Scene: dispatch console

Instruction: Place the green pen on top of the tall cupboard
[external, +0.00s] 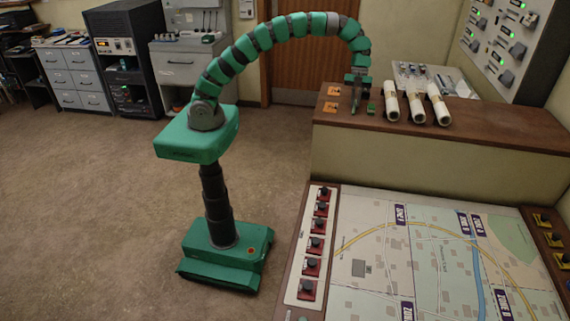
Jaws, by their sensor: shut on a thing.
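My gripper (360,90) is at the end of my arched green arm, low over the brown top of the raised counter (470,122). It points down and is shut on a slim, upright, dark greenish thing (353,106), which looks like the green pen. The jaws and the pen are very small here, so the exact grip is unclear, as is whether the pen touches the counter. A tall dark cabinet (126,60) stands at the far left by the wall and may be the tall cupboard; its top is bare at the front.
Several white paper rolls (414,105) lie just right of my gripper, with orange cards (331,107) to its left. A map table (440,255) with red switches fills the front right. Grey drawers (75,75) stand at the far left. The floor between is clear.

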